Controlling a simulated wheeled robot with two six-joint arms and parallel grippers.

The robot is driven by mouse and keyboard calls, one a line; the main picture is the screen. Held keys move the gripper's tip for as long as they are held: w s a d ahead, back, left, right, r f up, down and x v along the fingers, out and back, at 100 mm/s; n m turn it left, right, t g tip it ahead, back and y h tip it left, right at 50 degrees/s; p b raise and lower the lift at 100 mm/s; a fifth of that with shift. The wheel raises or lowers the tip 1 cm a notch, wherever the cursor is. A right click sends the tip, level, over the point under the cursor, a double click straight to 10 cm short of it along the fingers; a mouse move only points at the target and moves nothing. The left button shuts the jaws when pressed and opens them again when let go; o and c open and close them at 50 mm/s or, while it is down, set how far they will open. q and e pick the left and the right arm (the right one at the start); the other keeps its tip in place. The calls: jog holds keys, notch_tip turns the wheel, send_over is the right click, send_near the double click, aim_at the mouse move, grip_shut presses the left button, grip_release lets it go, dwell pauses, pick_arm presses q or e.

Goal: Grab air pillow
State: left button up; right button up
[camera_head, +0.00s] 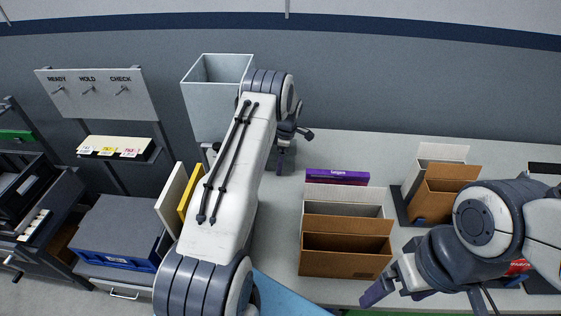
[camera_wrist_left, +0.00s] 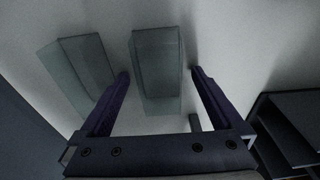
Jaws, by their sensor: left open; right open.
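In the left wrist view, a pale translucent grey-green pillow-like piece (camera_wrist_left: 158,65), apparently an air pillow, lies on a light surface between and beyond my left gripper's purple fingers (camera_wrist_left: 160,85). The fingers are spread, with no visible grip on it. A second similar piece (camera_wrist_left: 82,72) lies to its left. In the head view my left gripper (camera_head: 284,160) points down over the back of the table, partly hidden by its own arm; I cannot make out the pillows there. My right gripper (camera_head: 388,289) is open and empty at the table's front, right of the cardboard boxes.
A grey bin (camera_head: 216,97) stands behind my left arm. Open cardboard boxes (camera_head: 346,256) stand mid-table, with a purple box (camera_head: 337,177) behind them. More cartons (camera_head: 437,199) stand at right. A blue crate (camera_head: 115,246) is at left. The back of the table is fairly clear.

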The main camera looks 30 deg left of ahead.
pick_arm(q)
jog(key=shift+c, duration=0.3)
jog(key=c, duration=1.3)
